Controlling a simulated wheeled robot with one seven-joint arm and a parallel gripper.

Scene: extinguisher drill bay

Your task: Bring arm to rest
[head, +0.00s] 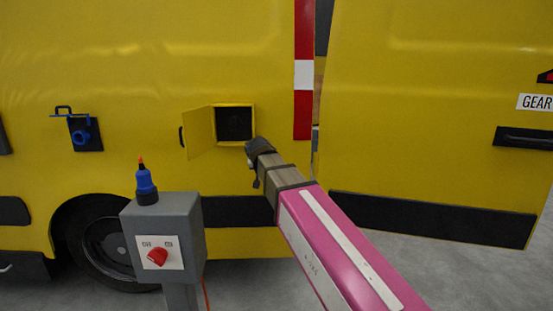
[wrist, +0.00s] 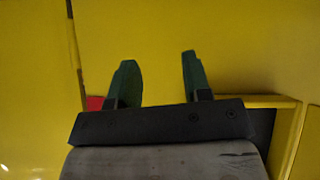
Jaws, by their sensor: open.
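My arm is stretched out toward the yellow vehicle (head: 100,60). My gripper (head: 258,148) is at the lower right corner of a small open compartment (head: 235,124) in the vehicle's side. In the wrist view my gripper (wrist: 158,68) shows two green fingers spread apart with nothing between them. Yellow panel fills the view beyond them. The compartment's yellow frame (wrist: 288,132) and dark opening lie at the lower right there. In the head view the fingertips are too small to tell. I cannot tell whether the gripper touches the vehicle.
The compartment's small door (head: 198,134) stands open to the left. A grey control box (head: 137,222) with a red knob (head: 157,257) stands front left, a blue bottle-like thing (head: 146,183) on top. A large panel marked GEAR (head: 420,130) stands at the right. Grey floor shows lower right.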

